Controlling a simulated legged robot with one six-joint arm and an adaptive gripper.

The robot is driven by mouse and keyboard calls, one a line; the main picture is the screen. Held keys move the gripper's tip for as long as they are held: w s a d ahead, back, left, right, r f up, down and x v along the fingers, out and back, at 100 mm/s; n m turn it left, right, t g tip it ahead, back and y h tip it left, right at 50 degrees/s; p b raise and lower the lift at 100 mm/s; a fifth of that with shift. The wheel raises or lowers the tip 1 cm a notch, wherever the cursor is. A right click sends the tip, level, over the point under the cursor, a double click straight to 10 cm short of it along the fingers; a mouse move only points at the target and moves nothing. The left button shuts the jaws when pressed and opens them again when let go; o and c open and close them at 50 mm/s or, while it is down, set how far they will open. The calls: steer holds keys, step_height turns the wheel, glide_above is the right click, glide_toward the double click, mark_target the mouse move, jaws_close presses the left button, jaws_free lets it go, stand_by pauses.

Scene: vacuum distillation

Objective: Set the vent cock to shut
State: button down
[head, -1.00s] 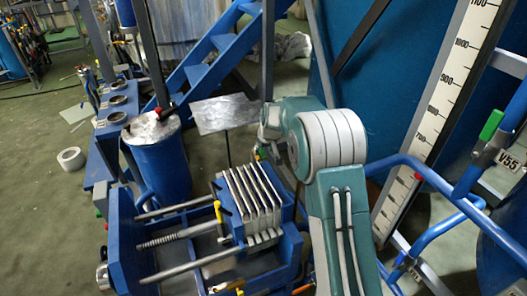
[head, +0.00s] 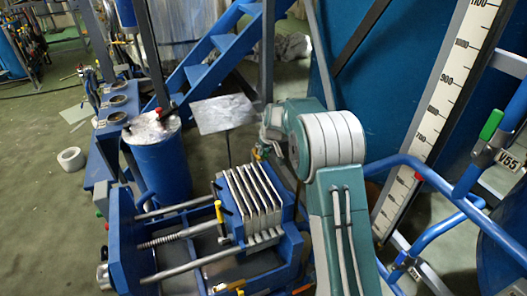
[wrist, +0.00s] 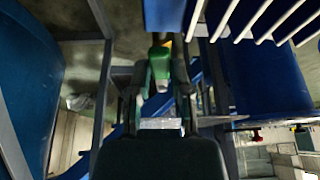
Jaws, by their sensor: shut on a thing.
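In the wrist view my gripper (wrist: 160,84) is shut on a green handle (wrist: 160,62), which sits between the two dark fingers. Small yellow and red parts show just beyond the handle. I take this to be the vent cock's handle, but its body and exact turn angle cannot be made out. In the head view my arm reaches away behind the plate stack, and its links hide the fingers and the held handle.
A blue filter press with pale plates (head: 252,200) stands close to my arm. A blue drum (head: 160,168) is at left. Blue pipes with another green handle (head: 491,124) and a measuring scale (head: 440,90) are at right. Open floor lies at left.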

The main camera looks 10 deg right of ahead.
steer(key=shift+d+n, duration=0.1)
steer(key=shift+n, duration=0.2)
steer(key=c, duration=0.6)
jaws_free()
steer(key=shift+f, duration=0.1)
steer(key=shift+o, duration=0.2)
steer(key=v, duration=1.2)
steer(key=shift+w+d, duration=0.1)
